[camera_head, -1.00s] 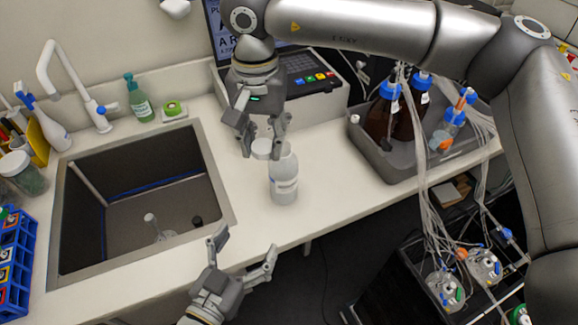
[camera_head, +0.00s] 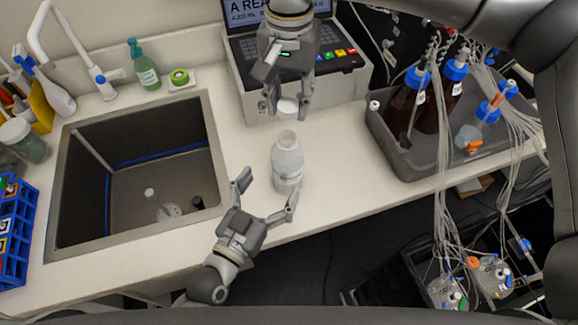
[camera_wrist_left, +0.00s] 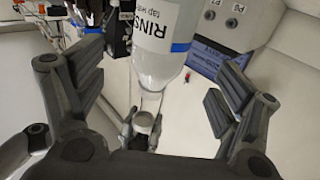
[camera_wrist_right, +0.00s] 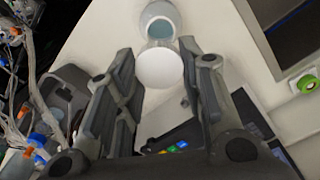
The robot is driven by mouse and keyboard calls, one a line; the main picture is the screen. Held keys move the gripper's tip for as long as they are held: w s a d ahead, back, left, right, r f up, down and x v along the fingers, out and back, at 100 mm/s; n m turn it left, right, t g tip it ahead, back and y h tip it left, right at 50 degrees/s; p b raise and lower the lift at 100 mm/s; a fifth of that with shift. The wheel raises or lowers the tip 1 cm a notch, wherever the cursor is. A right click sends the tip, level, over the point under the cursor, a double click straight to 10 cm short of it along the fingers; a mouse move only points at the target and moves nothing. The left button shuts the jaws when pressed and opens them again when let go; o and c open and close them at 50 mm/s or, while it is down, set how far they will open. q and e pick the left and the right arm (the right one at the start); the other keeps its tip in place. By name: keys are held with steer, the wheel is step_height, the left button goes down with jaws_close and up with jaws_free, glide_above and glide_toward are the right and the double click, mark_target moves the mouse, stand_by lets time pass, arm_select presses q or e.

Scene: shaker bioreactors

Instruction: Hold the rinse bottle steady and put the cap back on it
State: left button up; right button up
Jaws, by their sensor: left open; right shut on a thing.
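The rinse bottle (camera_head: 287,165), clear-white with an open neck, stands upright on the counter right of the sink. Its printed label with a blue stripe shows in the left wrist view (camera_wrist_left: 165,35). My left gripper (camera_head: 268,200) is open in front of the bottle, its fingers apart on either side and not visibly touching it. My right gripper (camera_head: 288,108) is shut on the white cap (camera_head: 288,107), behind and above the bottle's neck. In the right wrist view the cap (camera_wrist_right: 160,68) sits between the fingertips, beside the open bottle mouth (camera_wrist_right: 160,27).
The sink (camera_head: 140,180) lies left of the bottle. A keypad instrument (camera_head: 335,75) stands behind the right gripper. A grey tray (camera_head: 400,155) with brown bottles and tubing is at the right. Counter between bottle and tray is clear.

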mark_target(287, 158)
arm_select(q)
steer(key=x, duration=0.8)
steer(key=shift+w+d, duration=0.1)
steer(key=shift+w, duration=0.15)
arm_select(e)
steer(key=shift+s+a+r, duration=0.1)
steer(key=shift+s+a, duration=0.05)
steer(key=shift+s, duration=0.1)
arm_select(q)
steer(key=shift+s+r, duration=0.1)
arm_select(e)
steer(key=shift+a, duration=0.1)
arm_select(q)
steer(key=c, duration=1.6)
arm_select(e)
steer(key=shift+f, duration=2.5)
steer(key=shift+f, duration=0.85)
steer(key=shift+f, duration=0.55)
